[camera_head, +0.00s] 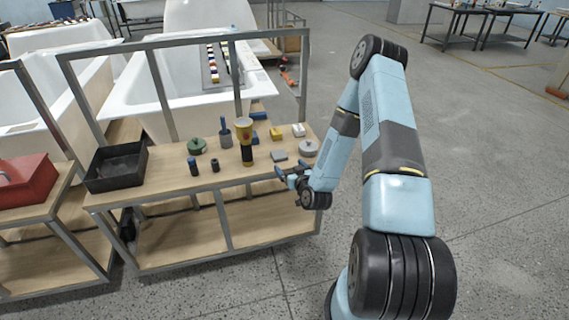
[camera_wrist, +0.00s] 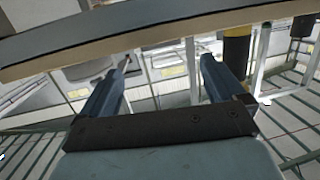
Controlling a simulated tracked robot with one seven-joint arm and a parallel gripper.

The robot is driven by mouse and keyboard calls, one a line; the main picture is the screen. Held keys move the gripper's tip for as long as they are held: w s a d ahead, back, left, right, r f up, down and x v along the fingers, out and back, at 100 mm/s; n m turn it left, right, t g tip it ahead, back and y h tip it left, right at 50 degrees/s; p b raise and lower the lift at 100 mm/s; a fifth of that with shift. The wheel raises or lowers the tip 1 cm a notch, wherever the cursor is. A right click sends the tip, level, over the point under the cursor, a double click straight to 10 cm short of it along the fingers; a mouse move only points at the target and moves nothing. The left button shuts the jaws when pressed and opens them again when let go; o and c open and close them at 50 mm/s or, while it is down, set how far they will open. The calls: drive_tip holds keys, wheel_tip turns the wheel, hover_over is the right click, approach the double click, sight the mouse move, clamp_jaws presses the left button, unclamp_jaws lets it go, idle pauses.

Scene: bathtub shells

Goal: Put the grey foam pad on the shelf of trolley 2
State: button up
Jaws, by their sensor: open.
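A small flat grey block (camera_head: 279,155), which looks like the grey foam pad, lies near the front right of the wooden top of the middle trolley (camera_head: 130,193). My gripper (camera_head: 286,171) is open at that top's front edge, just in front of the grey block and apart from it. In the wrist view my two fingers (camera_wrist: 165,62) stand wide apart with nothing gripped between them. The pad is not clearly recognisable there. The middle trolley has a bare lower shelf (camera_head: 180,240). A second trolley (camera_head: 45,208) stands at the left. No trolley number is readable.
A yellow and black torch-like object (camera_head: 244,140), a green round piece (camera_head: 196,146), a yellow block (camera_head: 276,134), a grey disc (camera_head: 308,148) and a black tray (camera_head: 116,166) share the top. A metal frame rises behind.

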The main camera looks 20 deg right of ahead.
drive_tip(key=s+d+r+n+g+h, duration=0.1)
drive_tip(key=s+r+g, duration=0.2)
drive_tip(key=r, duration=1.1)
drive_tip(key=s+d+r+n+g+h, duration=0.1)
drive_tip(key=s+r+g, duration=0.2)
drive_tip(key=r, duration=1.2)
drive_tip(key=s+r+m+g, duration=0.1)
drive_tip(key=s+r, duration=0.4)
drive_tip(key=s, duration=0.5)
drive_tip(key=s+a+r+m+g, duration=0.1)
drive_tip(key=s+r+g, duration=0.1)
drive_tip(key=s+r, duration=0.4)
drive_tip(key=s+a+r+m+g, duration=0.1)
drive_tip(key=s+r, duration=0.4)
drive_tip(key=s, duration=0.9)
drive_tip(key=shift+s+r+m+h, duration=0.2)
drive_tip(key=shift+r+m+h, duration=0.1)
drive_tip(key=shift+a, duration=0.1)
